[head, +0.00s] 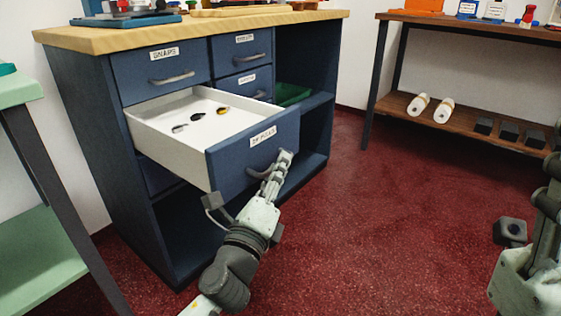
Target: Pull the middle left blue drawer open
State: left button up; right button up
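The middle left blue drawer (228,167) of the cabinet is pulled far out. Its white inside shows, with a few small dark and yellowish pieces (198,116) lying in it. Its front carries a white label and a grey bar handle (257,173). My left gripper (280,165) is at the right part of this handle, with its fingers closed around the bar. The fingers hide that end of the handle. My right gripper (551,180) is only partly in view at the right edge, away from the cabinet, and its fingers are not clear.
The blue cabinet (85,120) has a wooden top (190,32) and other closed drawers, including the upper left one (160,72). A green table (22,90) stands at left, a wooden shelf unit (470,118) at right. The red floor between is clear.

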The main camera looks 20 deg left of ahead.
pick_arm(q)
jog(key=shift+x, duration=0.95)
jog(key=shift+c, duration=0.6)
grip_shut()
